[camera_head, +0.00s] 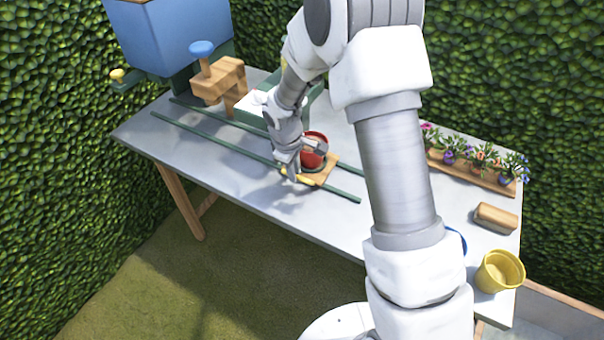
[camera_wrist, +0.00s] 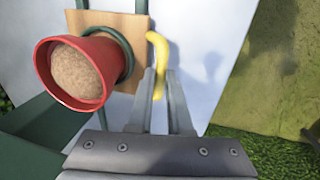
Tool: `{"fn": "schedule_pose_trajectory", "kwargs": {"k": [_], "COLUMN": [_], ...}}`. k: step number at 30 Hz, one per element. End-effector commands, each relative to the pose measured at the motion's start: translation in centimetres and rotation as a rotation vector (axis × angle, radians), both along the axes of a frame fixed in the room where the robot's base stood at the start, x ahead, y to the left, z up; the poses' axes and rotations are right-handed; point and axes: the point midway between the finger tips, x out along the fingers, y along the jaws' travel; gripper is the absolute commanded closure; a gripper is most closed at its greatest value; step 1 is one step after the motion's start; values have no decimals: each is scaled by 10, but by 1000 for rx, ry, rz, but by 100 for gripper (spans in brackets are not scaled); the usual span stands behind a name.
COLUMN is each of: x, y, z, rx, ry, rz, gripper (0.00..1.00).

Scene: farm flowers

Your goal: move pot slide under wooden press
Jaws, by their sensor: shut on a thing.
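A red pot (camera_head: 314,150) filled with brown soil stands on a wooden slide board (camera_head: 328,170). In the wrist view the pot (camera_wrist: 75,72) sits by a dark green ring on the board (camera_wrist: 137,40). The slide's yellow handle (camera_wrist: 157,55) is on the board's edge. My gripper (camera_wrist: 163,82) is shut on this handle; in the head view the gripper (camera_head: 291,172) is at the board's front left. The wooden press (camera_head: 222,80), with a blue knob (camera_head: 202,48), stands at the table's far left, apart from the pot.
Green rails (camera_head: 220,141) run along the table (camera_head: 250,184) between the press and the slide. A blue hopper (camera_head: 172,35) stands behind the press. Potted flowers (camera_head: 475,158), a wooden block (camera_head: 496,218) and a yellow bucket (camera_head: 500,271) are on the right.

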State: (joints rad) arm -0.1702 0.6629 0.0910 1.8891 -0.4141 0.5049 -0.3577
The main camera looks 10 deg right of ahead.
Motion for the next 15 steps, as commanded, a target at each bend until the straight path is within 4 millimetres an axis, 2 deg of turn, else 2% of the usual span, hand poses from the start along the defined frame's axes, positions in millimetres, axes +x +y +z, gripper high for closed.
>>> {"fn": "schedule_pose_trajectory", "kwargs": {"k": [4, 5, 9, 10, 15], "x": [0, 0, 0, 0, 0], "y": [0, 0, 0, 0, -1], "z": [0, 0, 0, 0, 0], "rx": [0, 0, 1, 1, 0], "ry": [-1, -1, -1, -1, 0], "rz": [-1, -1, -1, -1, -1], "gripper": [100, 81, 56, 53, 53]}}
